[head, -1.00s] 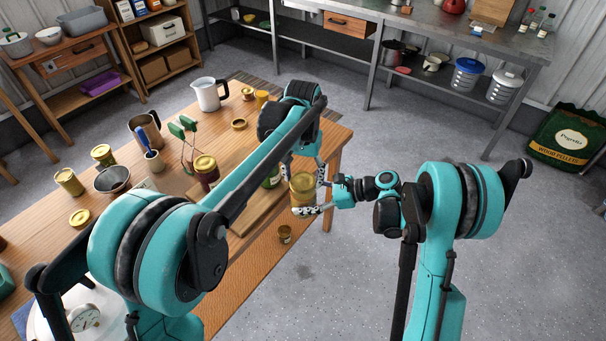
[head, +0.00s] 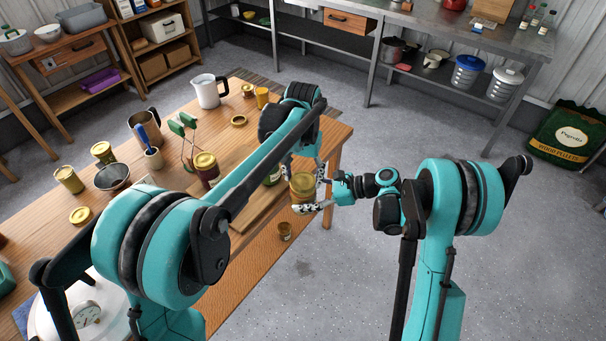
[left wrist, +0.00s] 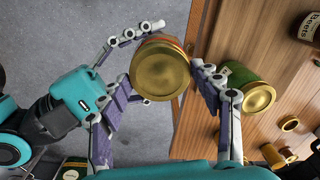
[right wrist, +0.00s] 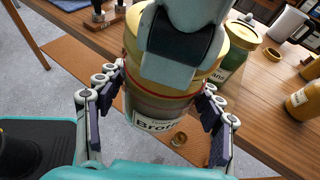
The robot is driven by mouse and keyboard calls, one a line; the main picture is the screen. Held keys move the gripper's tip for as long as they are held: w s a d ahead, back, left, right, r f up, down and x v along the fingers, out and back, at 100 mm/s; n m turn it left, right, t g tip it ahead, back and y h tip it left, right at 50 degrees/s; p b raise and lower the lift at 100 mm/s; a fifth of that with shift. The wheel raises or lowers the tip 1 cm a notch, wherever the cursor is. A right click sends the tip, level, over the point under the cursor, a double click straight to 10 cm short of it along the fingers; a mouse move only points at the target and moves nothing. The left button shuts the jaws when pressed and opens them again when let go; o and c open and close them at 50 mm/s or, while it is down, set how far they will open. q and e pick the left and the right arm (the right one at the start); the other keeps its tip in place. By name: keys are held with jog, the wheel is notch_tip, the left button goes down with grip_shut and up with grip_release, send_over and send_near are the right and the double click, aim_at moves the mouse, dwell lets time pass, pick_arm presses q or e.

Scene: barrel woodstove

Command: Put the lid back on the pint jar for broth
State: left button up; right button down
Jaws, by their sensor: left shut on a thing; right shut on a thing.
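The pint broth jar (right wrist: 157,124), with its "Broth" label, is held upright in the air off the table's right edge; in the head view it is partly hidden by fingers (head: 303,196). Its gold lid (left wrist: 160,70) is on its top, with a red band just below; I cannot tell if it is fully tight. My right gripper (right wrist: 160,88) is shut around the jar's body. My left gripper (left wrist: 162,84) is shut on the lid from above, its fingers on either side of it.
A green-tinted jar (left wrist: 245,86) stands on the wooden table (head: 330,140) close beside my left gripper. Other jars and a white pitcher (head: 209,91) stand farther back. A small gold-brown cup-like thing (head: 285,231) is below the held jar.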

pick_arm(q)
jog(key=m, duration=2.4)
jog(key=shift+m, duration=0.3)
jog(key=m, duration=0.4)
jog(key=shift+m, duration=0.3)
jog(key=m, duration=0.3)
jog(key=shift+a, duration=0.1)
